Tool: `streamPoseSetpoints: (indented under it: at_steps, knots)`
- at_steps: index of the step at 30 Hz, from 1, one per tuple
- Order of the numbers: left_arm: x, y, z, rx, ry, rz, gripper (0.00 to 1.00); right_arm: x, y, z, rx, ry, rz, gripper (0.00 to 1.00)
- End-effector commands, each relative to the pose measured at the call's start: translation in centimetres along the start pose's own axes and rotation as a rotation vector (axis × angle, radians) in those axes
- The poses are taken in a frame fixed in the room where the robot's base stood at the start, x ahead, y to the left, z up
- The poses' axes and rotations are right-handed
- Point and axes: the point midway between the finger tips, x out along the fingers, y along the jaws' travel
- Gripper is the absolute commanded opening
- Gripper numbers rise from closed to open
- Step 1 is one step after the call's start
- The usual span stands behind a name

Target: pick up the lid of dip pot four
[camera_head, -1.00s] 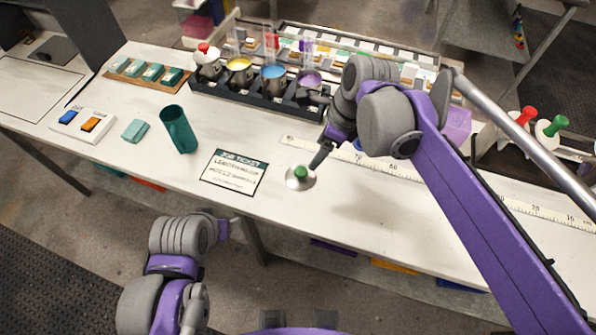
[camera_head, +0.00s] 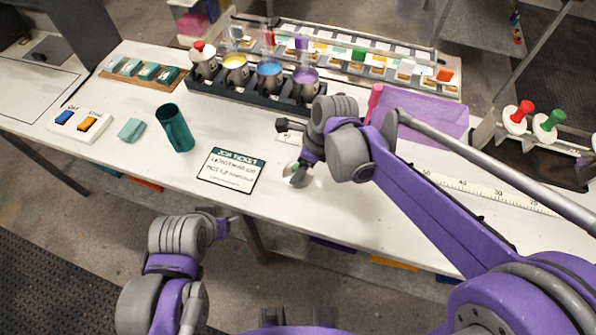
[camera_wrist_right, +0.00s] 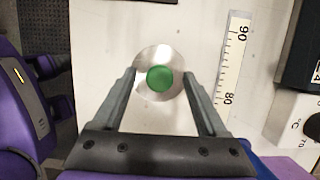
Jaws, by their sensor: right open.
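A round silver lid with a green knob (camera_wrist_right: 160,78) lies on the white worktop in the right wrist view. In the head view it is mostly hidden behind my right gripper (camera_head: 294,176). My right gripper is open, and in the right wrist view its fingers (camera_wrist_right: 160,92) stand on either side of the knob, apart from it. Four dip pots stand in the dark rack: one with a red-knobbed lid (camera_head: 203,60), then yellow (camera_head: 236,70), blue (camera_head: 270,78) and purple (camera_head: 305,84) ones. My left gripper (camera_head: 236,222) is low, off the worktop's front edge; its jaws are unclear.
A job ticket (camera_head: 231,169) lies left of my right gripper, with a teal cup (camera_head: 175,129) farther left. A ruler strip (camera_wrist_right: 235,62) lies to the right. Red-knobbed (camera_head: 518,116) and green-knobbed (camera_head: 547,125) lids sit on a stand at the far right.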

Motion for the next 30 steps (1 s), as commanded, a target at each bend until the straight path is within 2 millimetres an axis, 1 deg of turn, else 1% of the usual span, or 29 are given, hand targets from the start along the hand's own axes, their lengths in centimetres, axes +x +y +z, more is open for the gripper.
streamPoseSetpoints:
  at_steps: [5, 6, 11, 15, 17, 18, 26, 30]
  knots:
    - [0.00, 0.00, 0.00, 0.000, 0.000, 0.000, 0.69, -0.01, 0.00, 0.01, 0.000, 0.000, 0.000, 0.76]
    - [0.00, 0.00, 0.00, 0.000, 0.000, 0.000, 0.69, -0.01, 0.00, 0.01, 0.000, 0.000, 0.000, 0.68]
    - [0.00, 0.00, 0.00, 0.000, 0.000, 0.000, 0.69, -0.03, 0.00, 0.01, 0.000, 0.000, 0.000, 0.40]
    - [0.00, 0.00, 0.00, 0.000, 0.000, 0.000, 0.69, -0.03, -0.01, 0.01, 0.000, 0.000, 0.000, 0.14]
    - [0.00, 0.00, 0.00, 0.000, 0.000, 0.000, 0.69, -0.04, -0.01, 0.01, 0.000, 0.000, 0.000, 0.04]
    - [0.00, 0.00, 0.00, 0.000, 0.000, 0.000, 0.69, -0.04, -0.01, 0.01, 0.000, 0.000, 0.000, 0.00]
    - [-0.01, 0.00, 0.00, 0.000, 0.000, 0.000, 0.69, -0.06, -0.01, 0.02, 0.000, 0.000, 0.000, 0.00]
    - [-0.04, 0.00, -0.04, 0.000, 0.000, 0.000, 0.69, -0.54, -0.02, 0.18, 0.000, 0.000, 0.000, 0.00]
